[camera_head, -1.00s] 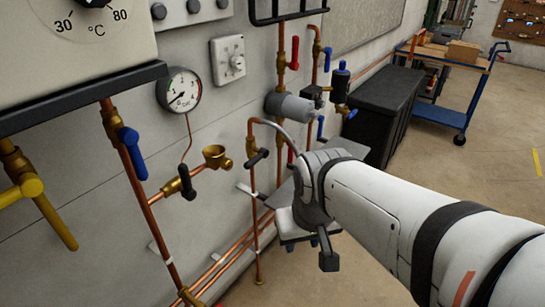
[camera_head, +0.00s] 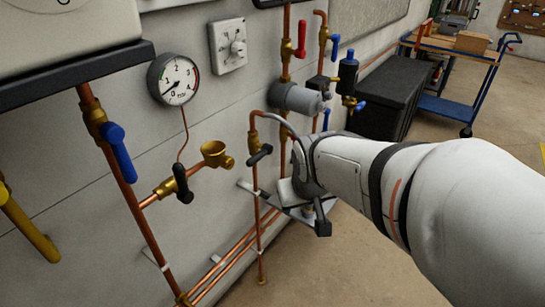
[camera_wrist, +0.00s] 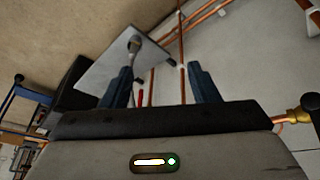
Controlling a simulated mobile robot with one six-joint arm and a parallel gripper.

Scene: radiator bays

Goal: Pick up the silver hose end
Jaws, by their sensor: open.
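The silver hose shows in the head view as a grey curve (camera_head: 282,118) from the top of a thin copper pipe, passing down behind my wrist. In the wrist view its silver end (camera_wrist: 134,44) lies over a grey plate (camera_wrist: 108,62), beyond the fingertips and nearer the left finger. My gripper (camera_wrist: 160,68) is open, with two blue fingers apart and nothing seen held between them. The plate (camera_head: 254,192) shows beside and below my wrist there.
A black-handled valve (camera_head: 260,155) sits on the pipe just left of my wrist. A brass cup (camera_head: 216,153), pressure gauge (camera_head: 173,79) and grey cylinder (camera_head: 296,98) are on the wall pipework. A black box (camera_head: 392,98) stands behind; floor at front is clear.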

